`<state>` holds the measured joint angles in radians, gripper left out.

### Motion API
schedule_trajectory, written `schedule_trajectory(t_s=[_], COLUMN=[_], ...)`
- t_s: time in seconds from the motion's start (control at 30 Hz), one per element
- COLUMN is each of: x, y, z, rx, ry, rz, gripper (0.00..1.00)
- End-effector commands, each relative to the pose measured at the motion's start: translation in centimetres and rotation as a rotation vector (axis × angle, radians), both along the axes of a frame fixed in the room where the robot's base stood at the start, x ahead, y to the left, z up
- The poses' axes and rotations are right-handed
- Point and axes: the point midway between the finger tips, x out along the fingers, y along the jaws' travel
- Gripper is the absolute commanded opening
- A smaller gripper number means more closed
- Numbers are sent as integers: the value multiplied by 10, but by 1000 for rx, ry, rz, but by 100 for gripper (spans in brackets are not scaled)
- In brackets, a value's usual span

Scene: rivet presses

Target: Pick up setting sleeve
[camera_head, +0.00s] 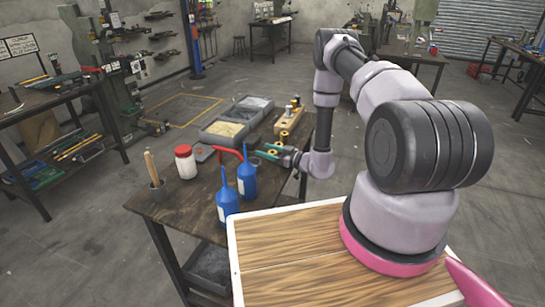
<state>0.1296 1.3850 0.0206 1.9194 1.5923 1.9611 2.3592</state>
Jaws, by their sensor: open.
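My gripper (272,151) reaches from the right over the far right part of the dark workbench (165,207), and its jaws are open. Small yellow-and-dark ring-like pieces (284,136) lie right by the fingers. A wooden block (286,122) with several small brass-coloured upright pieces (294,102) stands just behind the gripper. The setting sleeve may be one of these small pieces; at this size I cannot tell which. My wrist partly hides the bench's right edge, and I cannot tell whether the fingers touch anything.
A wood-topped tray (290,257) fills the foreground.

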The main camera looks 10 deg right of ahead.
Motion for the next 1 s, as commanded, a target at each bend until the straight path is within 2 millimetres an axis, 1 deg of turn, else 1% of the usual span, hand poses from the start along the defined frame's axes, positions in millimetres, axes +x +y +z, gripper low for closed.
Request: schedule_trajectory(t_s=[0.27, 0.3, 0.37, 0.4, 0.43, 0.77, 0.87, 0.97, 1.0], x=[2, 2, 2, 2, 2, 2, 3, 2, -1], y=[2, 2, 2, 2, 2, 2, 2, 2, -2], z=[0, 0, 0, 0, 0, 1, 6, 15, 15], rx=[0, 0, 0, -1, -1, -1, -1, -1, -1], ry=[0, 0, 0, 1, 1, -1, -1, -1, 2], rz=[0, 0, 0, 0, 0, 0, 0, 0, -2], gripper=[64, 48, 25, 10, 0, 0, 0, 0, 0])
